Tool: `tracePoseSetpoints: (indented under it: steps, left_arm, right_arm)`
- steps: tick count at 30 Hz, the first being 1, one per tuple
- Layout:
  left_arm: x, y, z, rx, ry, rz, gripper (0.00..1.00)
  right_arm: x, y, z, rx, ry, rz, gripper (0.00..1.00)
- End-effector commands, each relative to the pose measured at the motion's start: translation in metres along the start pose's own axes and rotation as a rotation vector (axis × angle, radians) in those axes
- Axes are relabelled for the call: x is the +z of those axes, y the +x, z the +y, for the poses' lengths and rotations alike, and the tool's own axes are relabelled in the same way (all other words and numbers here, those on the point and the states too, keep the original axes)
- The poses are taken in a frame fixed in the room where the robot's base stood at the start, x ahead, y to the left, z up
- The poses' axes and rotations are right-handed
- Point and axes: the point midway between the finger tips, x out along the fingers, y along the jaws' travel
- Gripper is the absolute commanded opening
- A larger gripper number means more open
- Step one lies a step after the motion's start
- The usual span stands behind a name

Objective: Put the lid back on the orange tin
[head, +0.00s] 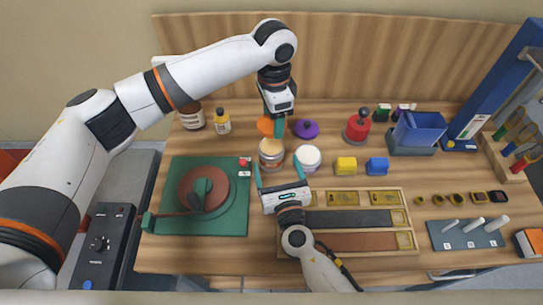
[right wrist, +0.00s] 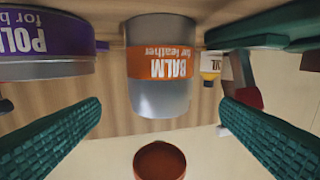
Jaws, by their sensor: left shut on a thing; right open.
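The orange tin (head: 271,156) stands on the table, with its orange "BALM for leather" label upside down in the right wrist view (right wrist: 162,66). My left gripper (head: 273,126) is shut on the orange lid (head: 265,126), which is tilted in the head view and above the tin. A reddish-orange disk in the right wrist view (right wrist: 160,160) looks like this lid's underside; the left fingers are not visible there. My right gripper (head: 277,163) is open in front of the tin. Its two green fingers (right wrist: 160,105) are spread either side of it, apart from the tin.
A green mat (head: 220,222) with a turntable lies left. Yellow (head: 346,165) and blue (head: 377,166) blocks and a compartment tray (head: 348,254) are right.

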Motion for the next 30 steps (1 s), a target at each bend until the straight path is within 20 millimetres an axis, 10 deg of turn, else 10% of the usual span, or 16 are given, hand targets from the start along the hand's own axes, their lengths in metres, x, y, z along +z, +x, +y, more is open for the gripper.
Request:
tracePoseSetpoints:
  steps: [10,24,30]
  left_arm:
    - [0.000,0.000,0.000,0.000,0.000,0.000,0.41]
    - [0.000,0.000,0.000,0.000,0.000,0.000,0.41]
    - [0.000,0.000,0.000,0.000,0.000,0.000,0.41]
  right_arm:
    - [-0.001,0.058,0.000,-0.001,0.000,0.001,0.86]
    - [0.000,0.070,0.000,0.000,0.000,-0.001,0.86]
    - [0.000,0.070,0.000,0.000,0.001,-0.001,0.56]
